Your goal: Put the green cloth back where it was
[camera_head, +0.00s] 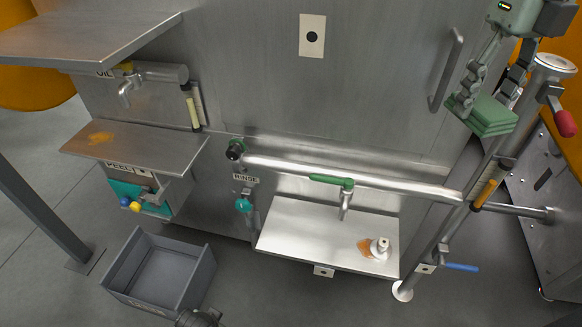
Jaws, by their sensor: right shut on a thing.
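The green cloth (487,116) is a folded, layered pad at the upper right. My right gripper (487,92) comes down from the top right corner and is shut on the cloth, with a finger on either side. The cloth hangs in front of the steel panel, near the upright pipe at the right. I cannot tell how far it is from the panel.
A steel shelf with an orange stain (100,138) is at the left, below another shelf (90,36). A grey bin (130,258) stands on the floor. A drip tray (300,240) holds a small white object (380,247) beside an orange stain. A red-handled valve (563,118) is close to the cloth's right.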

